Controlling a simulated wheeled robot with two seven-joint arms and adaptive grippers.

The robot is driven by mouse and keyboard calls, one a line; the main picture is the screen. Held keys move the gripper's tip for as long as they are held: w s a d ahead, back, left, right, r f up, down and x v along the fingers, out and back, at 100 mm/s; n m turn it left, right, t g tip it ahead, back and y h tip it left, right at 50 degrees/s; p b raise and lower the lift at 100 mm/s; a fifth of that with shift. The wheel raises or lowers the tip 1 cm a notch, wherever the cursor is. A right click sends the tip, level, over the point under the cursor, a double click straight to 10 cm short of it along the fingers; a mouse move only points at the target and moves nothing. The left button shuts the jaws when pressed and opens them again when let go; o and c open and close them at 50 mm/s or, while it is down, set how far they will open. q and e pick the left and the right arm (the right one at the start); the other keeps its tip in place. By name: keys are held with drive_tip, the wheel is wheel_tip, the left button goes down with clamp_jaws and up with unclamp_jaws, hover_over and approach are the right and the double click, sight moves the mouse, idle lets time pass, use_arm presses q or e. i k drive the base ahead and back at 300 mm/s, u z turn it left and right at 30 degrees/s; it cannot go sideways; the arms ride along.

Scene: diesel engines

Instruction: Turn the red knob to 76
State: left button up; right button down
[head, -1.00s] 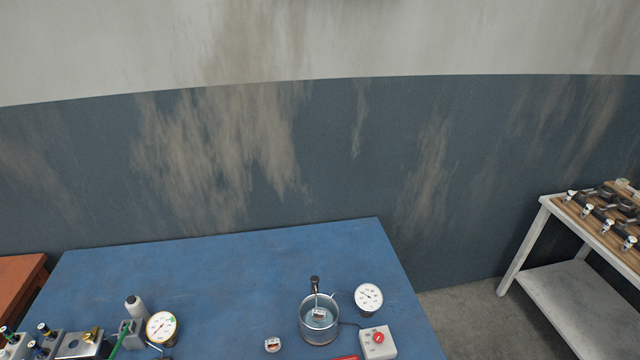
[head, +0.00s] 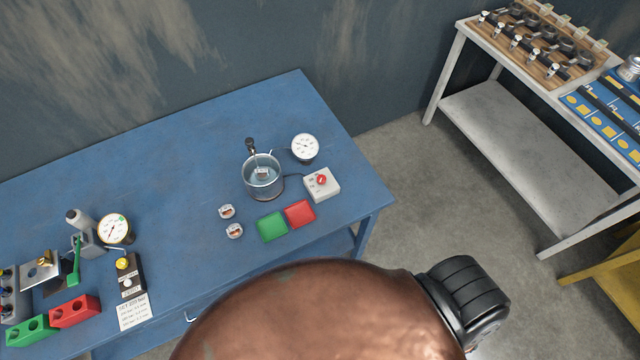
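The red knob (head: 321,180) sits on top of a small light-grey box (head: 325,190) near the right end of the blue table (head: 190,160). Its scale marks are too small to read. A dark cable runs from the box towards a metal pot of liquid (head: 262,182) just left of it. A round white dial gauge (head: 305,147) stands behind the pot and box; its reading is too small to tell. Neither of my grippers is in view.
A green tray (head: 271,227) and a red tray (head: 300,214) lie in front of the pot, with two small round parts (head: 230,222) beside them. Another gauge (head: 115,228) and fixtures stand left. A large copper-coloured rounded body (head: 310,315) fills the lower foreground. A white shelf table (head: 520,130) stands right.

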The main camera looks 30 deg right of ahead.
sight(321, 179)
drive_tip(key=z, duration=1.15)
